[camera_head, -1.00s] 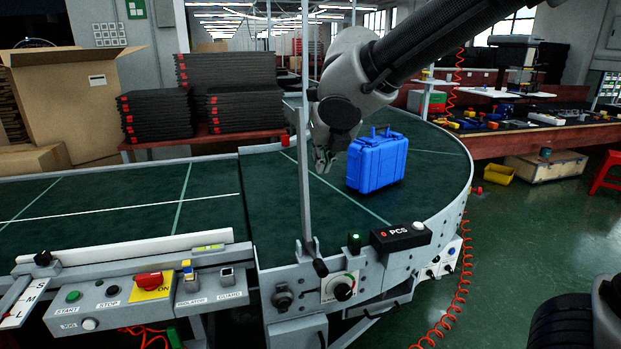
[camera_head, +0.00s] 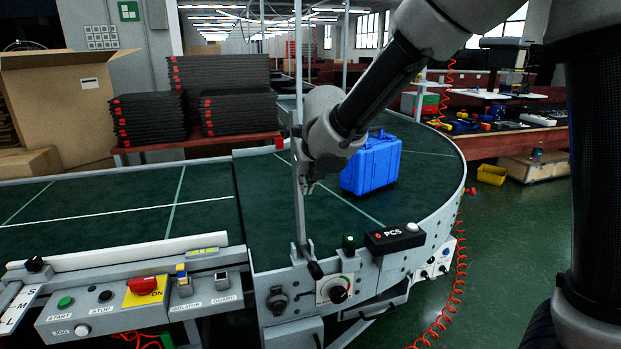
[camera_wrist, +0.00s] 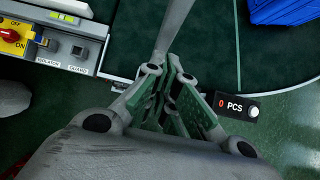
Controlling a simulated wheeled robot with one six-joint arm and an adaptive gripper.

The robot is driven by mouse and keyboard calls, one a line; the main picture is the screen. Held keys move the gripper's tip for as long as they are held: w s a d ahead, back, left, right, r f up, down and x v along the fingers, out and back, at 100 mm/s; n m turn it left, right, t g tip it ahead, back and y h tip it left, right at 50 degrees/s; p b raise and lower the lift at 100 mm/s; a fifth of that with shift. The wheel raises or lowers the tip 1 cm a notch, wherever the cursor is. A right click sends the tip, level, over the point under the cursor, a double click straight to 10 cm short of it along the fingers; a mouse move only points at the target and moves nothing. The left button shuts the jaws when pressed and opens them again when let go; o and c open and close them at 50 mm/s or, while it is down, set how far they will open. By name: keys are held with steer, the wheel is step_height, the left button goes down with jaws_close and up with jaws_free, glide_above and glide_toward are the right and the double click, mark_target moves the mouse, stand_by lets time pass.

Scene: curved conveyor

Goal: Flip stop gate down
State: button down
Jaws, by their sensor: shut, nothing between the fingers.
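The stop gate is a grey bar (camera_head: 299,205) standing upright at the near edge of the curved conveyor, with a black knob at its foot. In the wrist view the bar (camera_wrist: 172,28) runs up from just beyond my fingers. My gripper (camera_head: 306,187) is shut and empty, right beside the bar's upper half. The fingers (camera_wrist: 178,85) point toward the bar in the wrist view; I cannot tell whether they touch it. My wrist hides part of the bar's top in the head view.
A blue case (camera_head: 371,165) stands on the green belt right of the gate. A black PCS counter box (camera_head: 394,238) sits on the conveyor rim. A control panel (camera_head: 135,297) with buttons and a red switch is at the near left. The belt (camera_head: 120,205) left of the gate is clear.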

steer(key=shift+w+a+f, duration=0.15)
steer(key=shift+w+a, duration=0.05)
steer(key=shift+w, duration=0.6)
steer(key=shift+w, duration=0.1)
